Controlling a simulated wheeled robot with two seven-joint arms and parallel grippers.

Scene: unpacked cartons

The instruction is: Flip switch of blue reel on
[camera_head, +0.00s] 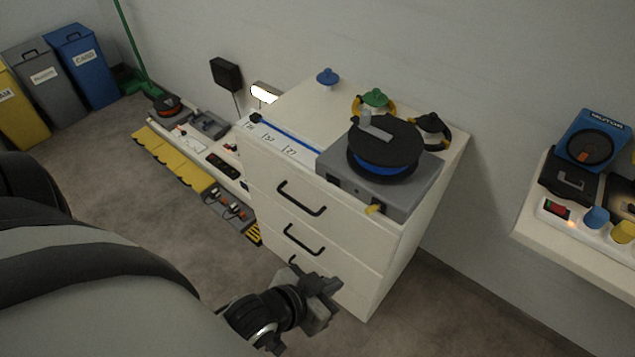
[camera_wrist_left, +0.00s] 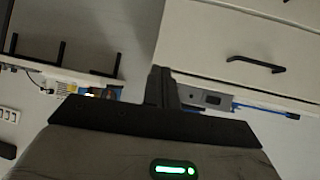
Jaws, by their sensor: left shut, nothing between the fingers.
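The blue reel (camera_head: 385,168) is a black disc with blue winding under it, on top of a grey box (camera_head: 408,199) on the white drawer cabinet (camera_head: 385,235). The box front has small dark marks and a yellow piece (camera_head: 375,209) at its lower right; I cannot tell the switch or its position. My left gripper (camera_head: 322,287) is in front of the lower drawers, below and apart from the box. Its fingers (camera_wrist_left: 163,88) are shut and empty in the left wrist view. There, part of a grey box (camera_wrist_left: 208,98) shows just right of the fingertips. My right gripper is out of view.
A blue strip (camera_head: 288,138), a blue knob (camera_head: 327,77), a green knob with a yellow loop (camera_head: 375,98) and a black coil (camera_head: 432,128) are on the cabinet top. Drawer handles (camera_head: 301,199) stick out near my gripper. A white shelf (camera_head: 575,255) stands at right.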

